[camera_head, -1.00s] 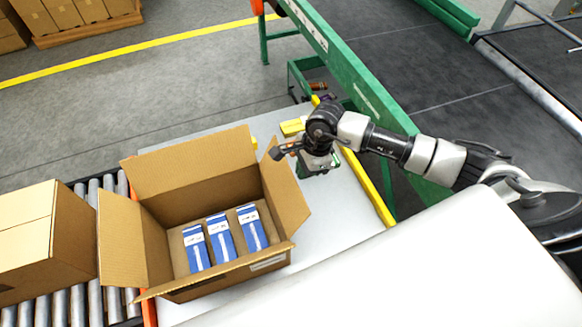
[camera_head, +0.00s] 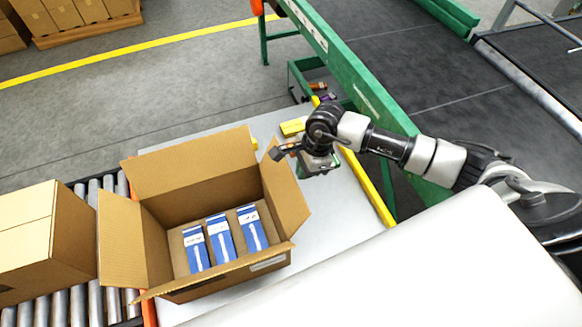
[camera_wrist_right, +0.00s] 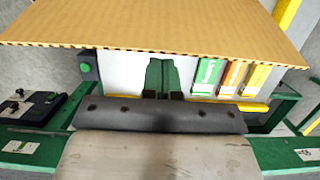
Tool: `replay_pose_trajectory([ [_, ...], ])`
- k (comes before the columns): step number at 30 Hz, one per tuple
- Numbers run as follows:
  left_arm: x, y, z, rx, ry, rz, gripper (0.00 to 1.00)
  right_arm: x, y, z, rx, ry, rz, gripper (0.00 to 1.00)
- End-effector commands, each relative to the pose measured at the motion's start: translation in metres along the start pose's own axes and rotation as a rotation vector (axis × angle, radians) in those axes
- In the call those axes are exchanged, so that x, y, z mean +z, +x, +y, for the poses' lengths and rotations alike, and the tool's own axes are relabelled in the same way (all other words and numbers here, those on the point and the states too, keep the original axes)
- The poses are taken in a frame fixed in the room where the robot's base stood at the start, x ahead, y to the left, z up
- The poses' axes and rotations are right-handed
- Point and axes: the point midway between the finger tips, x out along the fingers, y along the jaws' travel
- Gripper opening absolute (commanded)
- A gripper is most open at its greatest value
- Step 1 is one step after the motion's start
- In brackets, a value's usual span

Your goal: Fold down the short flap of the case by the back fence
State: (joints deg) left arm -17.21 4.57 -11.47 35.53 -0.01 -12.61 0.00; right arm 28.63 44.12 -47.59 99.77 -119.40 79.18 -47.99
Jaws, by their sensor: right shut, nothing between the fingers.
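The open case (camera_head: 215,280) stands on the pale table with its flaps up or spread outward. The right short flap (camera_head: 288,195) stands up and leans outward, on the side toward the yellow rail (camera_head: 370,190). The left short flap (camera_head: 121,240) and the far long flap (camera_head: 190,162) also stand open. Blue-and-white cartons (camera_head: 222,238) lie inside. My right gripper (camera_head: 277,153) is shut and empty beside the upper far corner of the right flap; contact cannot be told. In the right wrist view, a cardboard panel (camera_wrist_right: 160,25) spans the top. My left gripper is not in view.
A closed box (camera_head: 40,240) sits on the rollers (camera_head: 75,300) at left. A green-framed conveyor (camera_head: 350,80) runs beyond the yellow rail. A yellow item (camera_head: 292,127) lies behind my right gripper. A white surface (camera_head: 400,280) fills the lower right.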

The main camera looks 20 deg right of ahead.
Motion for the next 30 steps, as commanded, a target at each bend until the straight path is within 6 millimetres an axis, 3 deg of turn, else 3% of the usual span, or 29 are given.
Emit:
replay_pose_trajectory([
  [16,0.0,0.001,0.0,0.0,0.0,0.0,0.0,0.004,0.001,0.0,0.0,-0.002,-0.001,0.0],
  [30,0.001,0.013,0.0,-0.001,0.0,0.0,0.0,0.057,0.016,0.0,-0.001,-0.003,-0.001,0.0],
])
